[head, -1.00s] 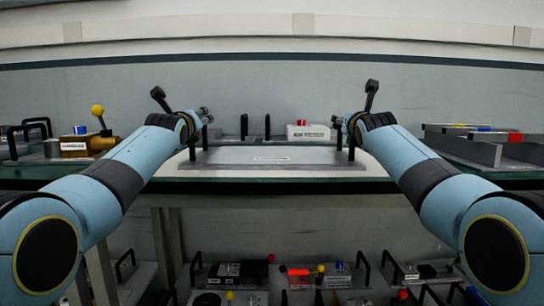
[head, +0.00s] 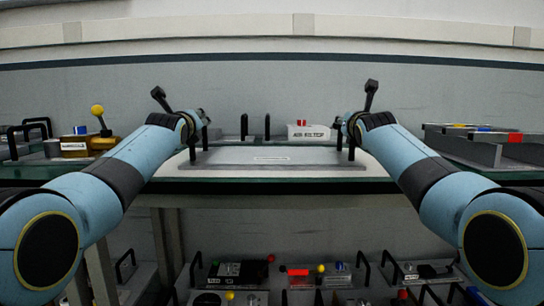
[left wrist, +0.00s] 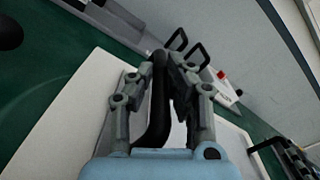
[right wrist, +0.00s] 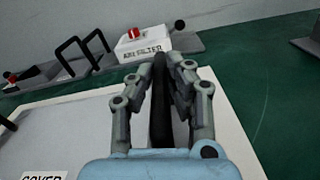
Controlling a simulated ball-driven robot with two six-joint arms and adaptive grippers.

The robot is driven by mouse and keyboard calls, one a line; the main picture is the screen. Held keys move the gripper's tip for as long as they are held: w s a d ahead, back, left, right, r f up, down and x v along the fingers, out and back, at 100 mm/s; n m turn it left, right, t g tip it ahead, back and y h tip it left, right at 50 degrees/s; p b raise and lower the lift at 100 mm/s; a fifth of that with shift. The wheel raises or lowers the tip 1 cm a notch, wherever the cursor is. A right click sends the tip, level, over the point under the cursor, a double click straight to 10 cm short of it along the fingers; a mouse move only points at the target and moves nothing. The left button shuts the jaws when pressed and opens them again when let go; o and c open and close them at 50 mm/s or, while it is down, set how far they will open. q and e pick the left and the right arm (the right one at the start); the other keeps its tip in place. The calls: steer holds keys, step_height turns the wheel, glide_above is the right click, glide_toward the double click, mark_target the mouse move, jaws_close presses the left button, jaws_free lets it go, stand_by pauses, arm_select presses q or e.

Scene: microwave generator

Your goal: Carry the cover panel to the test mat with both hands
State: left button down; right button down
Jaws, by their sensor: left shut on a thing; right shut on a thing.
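The cover panel (head: 270,160) is a flat grey plate with a label and black upright handles at its left and right ends. In the head view it lies level over the white test mat (head: 372,172), whose border shows around it. I cannot tell whether it touches the mat. My left gripper (head: 201,122) is shut on the panel's left handle, the black bar between its fingers in the left wrist view (left wrist: 165,65). My right gripper (head: 342,124) is shut on the right handle. The right wrist view shows the panel (right wrist: 75,125) with its cover label.
Behind the mat stand a white air filter box (head: 308,132) and two black handles (head: 255,127). A brown block with a yellow knob (head: 98,111) stands at left, a grey tray (head: 480,148) at right. A lower shelf holds several modules (head: 237,270).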

arm_select(q)
steer(key=shift+r, duration=0.1)
arm_select(e)
steer(key=shift+r, duration=0.1)
